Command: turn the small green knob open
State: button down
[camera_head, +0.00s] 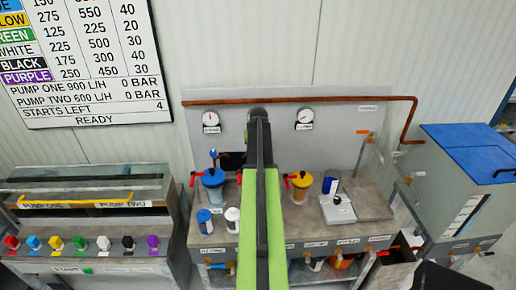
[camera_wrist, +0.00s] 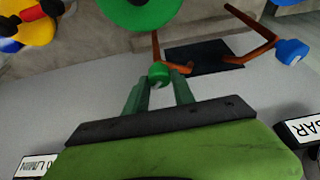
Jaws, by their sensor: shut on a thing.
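The small green knob (camera_wrist: 158,74) shows in the wrist view on the end of a copper pipe. My gripper (camera_wrist: 160,88) has its two green fingers on either side of the knob and is shut on it. A larger round green top (camera_wrist: 140,8) lies beyond it at the picture's upper edge. In the head view my own green and black arm runs up the middle of the bench and hides the knob and the fingertips. How far the knob is turned cannot be told.
In the head view, a blue-topped vessel (camera_head: 213,178) and a yellow-topped vessel (camera_head: 301,181) stand either side of my arm. A gauge (camera_head: 304,119) is on the back panel (camera_head: 345,140). A blue knob (camera_wrist: 291,51) sits close by in the wrist view.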

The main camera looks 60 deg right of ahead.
jog(key=m+g, duration=0.1)
jog(key=m, duration=0.1)
jog(key=m+g, duration=0.1)
jog(key=m, duration=0.2)
jog(key=shift+w+a+m+h, duration=0.2)
jog(key=shift+m+h, duration=0.1)
jog(key=shift+h, duration=0.1)
jog(key=shift+m+g, duration=0.7)
jog(key=shift+m, duration=1.1)
jog(key=shift+w, duration=0.1)
jog(key=c, duration=1.1)
grip_release()
jog(key=shift+a, duration=0.1)
